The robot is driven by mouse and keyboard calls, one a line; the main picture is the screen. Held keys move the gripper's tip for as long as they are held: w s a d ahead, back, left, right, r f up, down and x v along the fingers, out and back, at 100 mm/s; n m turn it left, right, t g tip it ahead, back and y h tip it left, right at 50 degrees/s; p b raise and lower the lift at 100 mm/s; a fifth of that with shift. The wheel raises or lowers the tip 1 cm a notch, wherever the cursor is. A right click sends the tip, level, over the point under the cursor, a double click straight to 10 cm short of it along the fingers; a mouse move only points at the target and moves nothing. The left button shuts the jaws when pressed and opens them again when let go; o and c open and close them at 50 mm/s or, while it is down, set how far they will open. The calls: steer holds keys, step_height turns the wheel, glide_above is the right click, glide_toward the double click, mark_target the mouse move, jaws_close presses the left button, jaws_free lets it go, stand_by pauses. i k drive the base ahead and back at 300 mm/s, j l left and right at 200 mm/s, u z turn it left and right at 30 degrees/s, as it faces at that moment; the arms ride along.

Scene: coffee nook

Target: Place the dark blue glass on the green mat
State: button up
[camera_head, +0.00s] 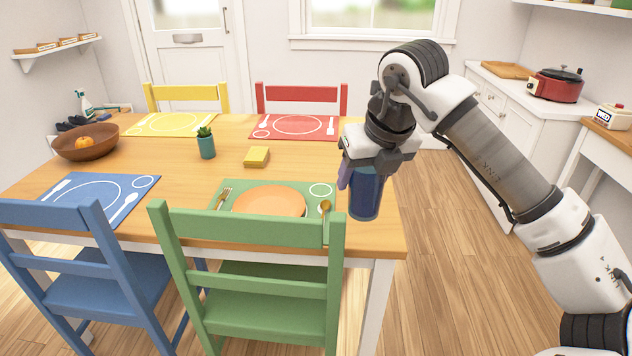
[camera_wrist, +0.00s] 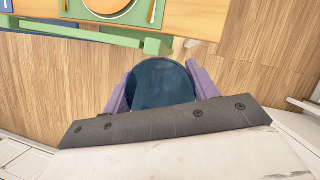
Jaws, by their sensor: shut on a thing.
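The dark blue glass (camera_head: 365,195) is upright in my gripper (camera_head: 362,172), at the right end of the table in the head view. In the wrist view, the glass (camera_wrist: 162,84) sits between the two purple fingers of my gripper (camera_wrist: 160,88), which are shut on it. The green mat (camera_head: 235,190) lies at the near side of the table, left of the glass. An orange plate (camera_head: 270,201), a fork, a spoon and a white ring outline are on the mat. The mat also shows at the top of the wrist view (camera_wrist: 75,8), apart from the glass.
A green chair (camera_head: 255,280) and a blue chair (camera_head: 90,255) stand at the near side. A yellow block (camera_head: 257,156), a potted plant (camera_head: 206,144) and a wooden bowl (camera_head: 85,142) are on the table. Blue, yellow and red mats lie at other places.

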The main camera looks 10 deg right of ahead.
mark_target(321, 191)
steer(key=i, duration=1.2)
